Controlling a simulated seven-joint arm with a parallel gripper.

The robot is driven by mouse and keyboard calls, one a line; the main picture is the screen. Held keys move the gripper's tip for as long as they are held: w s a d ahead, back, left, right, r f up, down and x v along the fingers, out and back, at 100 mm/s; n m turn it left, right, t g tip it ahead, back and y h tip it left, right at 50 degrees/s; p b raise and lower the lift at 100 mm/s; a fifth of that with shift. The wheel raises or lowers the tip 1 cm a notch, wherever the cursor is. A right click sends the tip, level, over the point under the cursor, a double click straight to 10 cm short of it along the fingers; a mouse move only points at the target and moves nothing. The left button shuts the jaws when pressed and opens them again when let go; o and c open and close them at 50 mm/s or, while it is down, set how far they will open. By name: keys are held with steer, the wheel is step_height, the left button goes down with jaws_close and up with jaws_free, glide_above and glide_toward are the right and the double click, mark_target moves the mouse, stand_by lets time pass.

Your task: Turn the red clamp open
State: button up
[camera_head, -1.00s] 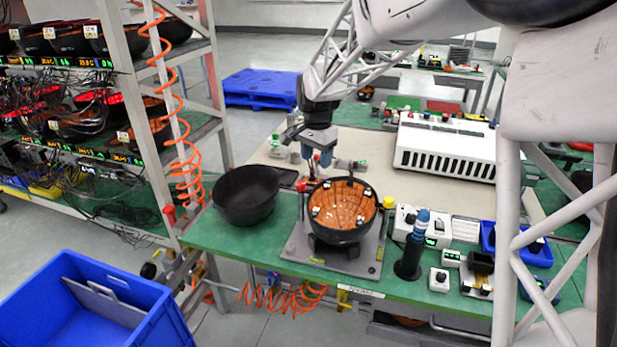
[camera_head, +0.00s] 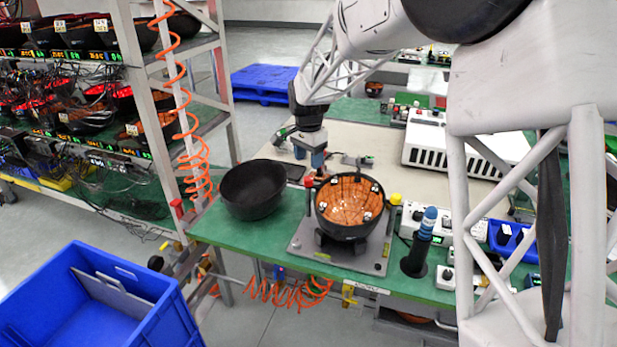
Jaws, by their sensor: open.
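The test fixture is a grey plate (camera_head: 304,243) on the green bench, holding an upright black bowl with an orange gridded inside (camera_head: 349,204). A small red part (camera_head: 309,182), probably the red clamp, shows at the bowl's back left edge, just below my gripper. It is mostly hidden, so its position cannot be told. My gripper (camera_head: 319,168) points down behind the bowl's back left rim. Its jaws are open with nothing seen between them. Whether a finger touches the red part cannot be told. A yellow knob (camera_head: 395,198) stands at the fixture's right side.
An empty black bowl (camera_head: 252,190) stands left of the fixture. A blue-topped dark cylinder (camera_head: 415,258) and small boxes stand to the right. A rack post with a coiled orange hose (camera_head: 192,150) rises at left. A blue bin (camera_head: 130,280) stands on the floor.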

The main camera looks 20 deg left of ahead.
mark_target(308, 178)
steer(key=shift+f, duration=3.4)
steer(key=c, duration=0.9)
